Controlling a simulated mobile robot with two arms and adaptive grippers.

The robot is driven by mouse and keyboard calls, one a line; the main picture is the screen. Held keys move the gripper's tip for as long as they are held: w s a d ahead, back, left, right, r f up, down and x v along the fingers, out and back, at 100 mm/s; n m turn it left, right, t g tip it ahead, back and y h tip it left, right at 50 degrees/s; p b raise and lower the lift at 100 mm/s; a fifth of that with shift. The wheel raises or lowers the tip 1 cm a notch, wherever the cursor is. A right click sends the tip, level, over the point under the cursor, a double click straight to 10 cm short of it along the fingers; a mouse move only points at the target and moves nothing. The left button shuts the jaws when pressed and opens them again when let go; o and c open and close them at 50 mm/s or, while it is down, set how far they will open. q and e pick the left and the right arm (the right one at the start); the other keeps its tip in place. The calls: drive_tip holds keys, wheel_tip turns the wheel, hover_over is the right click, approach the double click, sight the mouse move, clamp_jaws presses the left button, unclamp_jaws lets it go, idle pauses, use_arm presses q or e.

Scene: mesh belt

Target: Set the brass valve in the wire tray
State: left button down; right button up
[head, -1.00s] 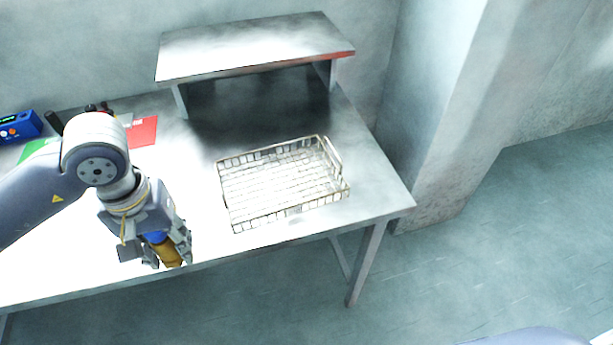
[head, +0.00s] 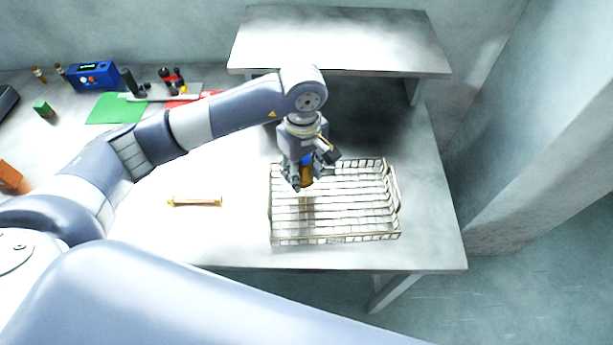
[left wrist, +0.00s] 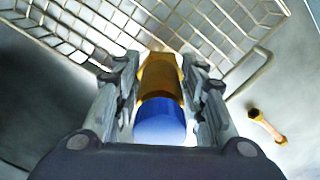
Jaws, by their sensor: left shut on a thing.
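The brass valve (left wrist: 160,85) has a brass body and a blue end. It also shows partly in the head view (head: 307,174), mostly hidden by my gripper. My left gripper (head: 307,184) is shut on it, with a finger on each side in the left wrist view (left wrist: 160,100). The wire tray (head: 335,238) is a rectangular mesh basket with low walls, at the right of the table. The gripper and valve are over the tray's back left part in the head view. I cannot tell whether the valve touches the tray floor. My right gripper is not in view.
A small brass rod-like piece (head: 195,201) lies on the table left of the tray. A raised shelf (head: 340,40) stands behind the tray.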

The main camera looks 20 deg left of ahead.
sight(304, 177)
use_arm(q)
drive_tip(key=shift+f, duration=0.35)
drive_tip(key=f+p, duration=0.1)
drive_tip(key=f, duration=0.2)
drive_tip(key=shift+w+f, duration=0.15)
drive_tip(key=shift+w, duration=0.05)
drive_tip(key=c, duration=1.3)
unclamp_jaws()
drive_tip(key=shift+f, duration=0.15)
drive_tip(key=shift+c, duration=0.2)
drive_tip(key=o, duration=0.3)
drive_tip(key=shift+s, duration=0.1)
drive_tip(key=shift+o, duration=0.2)
drive_tip(key=shift+r, duration=0.65)
wheel_tip(304, 177, up, 10)
drive_tip(key=shift+f+b, duration=0.15)
drive_tip(key=shift+b, duration=1.1)
drive_tip(key=shift+r, duration=0.7)
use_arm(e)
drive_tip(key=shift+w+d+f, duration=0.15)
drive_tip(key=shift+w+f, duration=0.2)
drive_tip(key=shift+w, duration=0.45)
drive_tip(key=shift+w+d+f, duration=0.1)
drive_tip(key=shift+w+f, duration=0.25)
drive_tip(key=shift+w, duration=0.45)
